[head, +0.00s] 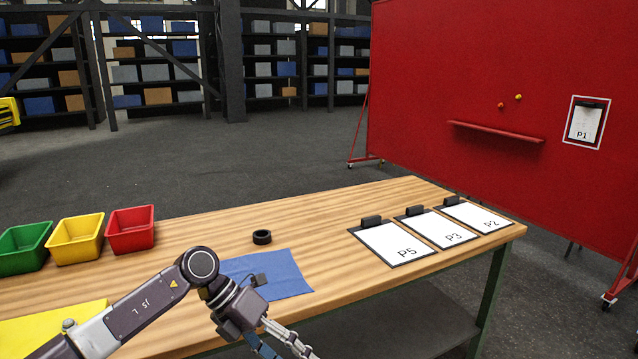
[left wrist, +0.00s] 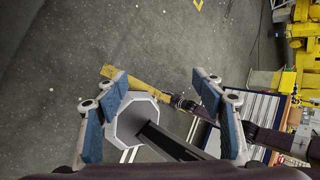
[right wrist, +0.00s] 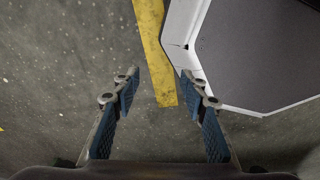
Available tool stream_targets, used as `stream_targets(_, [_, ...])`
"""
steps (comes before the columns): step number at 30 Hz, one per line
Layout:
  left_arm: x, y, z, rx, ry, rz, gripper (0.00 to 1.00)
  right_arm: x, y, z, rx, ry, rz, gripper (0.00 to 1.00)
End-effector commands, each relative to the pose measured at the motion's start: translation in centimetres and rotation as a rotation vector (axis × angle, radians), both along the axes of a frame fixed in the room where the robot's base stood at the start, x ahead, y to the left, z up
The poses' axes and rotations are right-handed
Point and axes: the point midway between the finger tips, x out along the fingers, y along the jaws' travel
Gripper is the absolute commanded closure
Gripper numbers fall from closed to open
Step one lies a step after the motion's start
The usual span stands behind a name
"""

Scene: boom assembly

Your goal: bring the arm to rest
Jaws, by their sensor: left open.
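My left arm comes in from the left in the head view, and its gripper (head: 285,343) hangs over the front edge of the wooden table, partly cut off at the bottom. In the left wrist view the left gripper (left wrist: 160,82) has its two blue-padded fingers wide apart, with nothing between them. My right gripper is outside the head view. In the right wrist view the right gripper (right wrist: 160,85) is open and empty above the grey floor and a yellow floor stripe (right wrist: 150,45).
The wooden table (head: 330,215) carries green (head: 25,247), yellow (head: 76,240) and red (head: 130,230) bins, a blue mat (head: 285,272), a black ring (head: 262,237), and clipboards P5 (head: 393,243), P3 (head: 440,228), P2 (head: 478,216). Clipboard P1 (head: 586,122) hangs on the red board (head: 470,70).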

Motion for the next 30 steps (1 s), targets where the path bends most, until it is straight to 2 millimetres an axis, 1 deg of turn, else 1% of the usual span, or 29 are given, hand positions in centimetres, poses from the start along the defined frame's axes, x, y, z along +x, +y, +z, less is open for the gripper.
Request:
stream_targets(1, [-0.1, -1.9, -1.0, -0.098, 0.048, 0.049, 0.38, -0.5, 0.0, -0.1, -0.001, 0.007, 0.0, 0.6])
stream_targets(3, [0.5, -4.6, -1.8, -0.263, 0.12, 0.151, 0.38, -1.2, 0.0, -0.1, -0.001, 0.017, 0.0, 0.6])
stream_targets(4, [1.0, -5.5, -2.1, -0.336, 0.155, 0.207, 0.38, -1.5, 0.0, -0.1, -0.002, 0.021, 0.0, 0.6])
stream_targets(6, [2.5, -6.9, -3.2, -0.497, 0.239, 0.361, 0.38, -2.1, -0.1, -0.1, -0.002, 0.029, -0.001, 0.6])
stream_targets(8, [4.1, -7.1, -4.7, -0.62, 0.315, 0.512, 0.38, -2.3, -0.1, -0.1, -0.002, 0.032, -0.001, 0.6])
stream_targets(9, [5.2, -6.7, -6.1, -0.691, 0.368, 0.623, 0.38, -2.3, -0.1, -0.1, -0.002, 0.033, -0.001, 0.6])
stream_targets(11, [6.6, -5.4, -9.0, -0.781, 0.448, 0.802, 0.38, -2.2, -0.1, -0.1, -0.002, 0.032, -0.001, 0.6])
stream_targets(12, [7.2, -4.2, -11.5, -0.83, 0.503, 0.93, 0.38, -2.2, -0.1, -0.1, -0.002, 0.031, -0.001, 0.6])
stream_targets(14, [7.7, -2.0, -15.5, -0.883, 0.58, 1.118, 0.38, -2.1, 0.0, -0.1, -0.001, 0.03, -0.001, 0.6])
stream_targets(15, [7.6, -0.4, -18.2, -0.902, 0.622, 1.232, 0.38, -2.0, 0.0, -0.1, -0.001, 0.029, -0.001, 0.6])
stream_targets(16, [7.3, 0.6, -20.2, -0.912, 0.651, 1.31, 0.38, -2.0, 0.0, -0.1, -0.001, 0.028, -0.001, 0.6])
stream_targets(17, [6.9, 1.7, -22.2, -0.918, 0.68, 1.387, 0.38, -1.9, 0.0, -0.1, -0.001, 0.027, -0.001, 0.6])
stream_targets(18, [6.1, 3.1, -24.8, -0.919, 0.714, 1.486, 0.38, -1.8, 0.0, -0.1, 0.0, 0.025, -0.001, 0.6])
stream_targets(20, [4.5, 5.1, -28.7, -0.914, 0.765, 1.626, 0.38, -1.6, 0.1, -0.1, 0.0, 0.024, -0.001, 0.6])
stream_targets(21, [3.2, 6.4, -31.2, -0.904, 0.796, 1.715, 0.38, -1.5, 0.1, -0.1, 0.0, 0.023, -0.001, 0.6])
stream_targets(23, [0.9, 8.1, -34.8, -0.883, 0.84, 1.843, 0.38, -1.4, 0.1, -0.1, 0.001, 0.021, -0.001, 0.6])
stream_targets(24, [-0.8, 9.3, -37.1, -0.865, 0.866, 1.926, 0.38, -1.4, 0.1, -0.1, 0.001, 0.02, -0.001, 0.6])
stream_targets(26, [-3.7, 10.8, -40.4, -0.83, 0.906, 2.046, 0.38, -1.3, 0.1, -0.1, 0.001, 0.019, -0.001, 0.6])
stream_targets(27, [-5.7, 11.7, -42.5, -0.804, 0.93, 2.122, 0.38, -1.3, 0.1, -0.1, 0.001, 0.019, -0.001, 0.6])
stream_targets(29, [-9.0, 13.1, -45.4, -0.76, 0.966, 2.234, 0.38, -1.3, 0.1, -0.1, 0.001, 0.019, -0.001, 0.6])
stream_targets(30, [-11.4, 13.8, -47.3, -0.726, 0.988, 2.307, 0.38, -1.3, 0.1, -0.1, 0.001, 0.019, -0.001, 0.6])
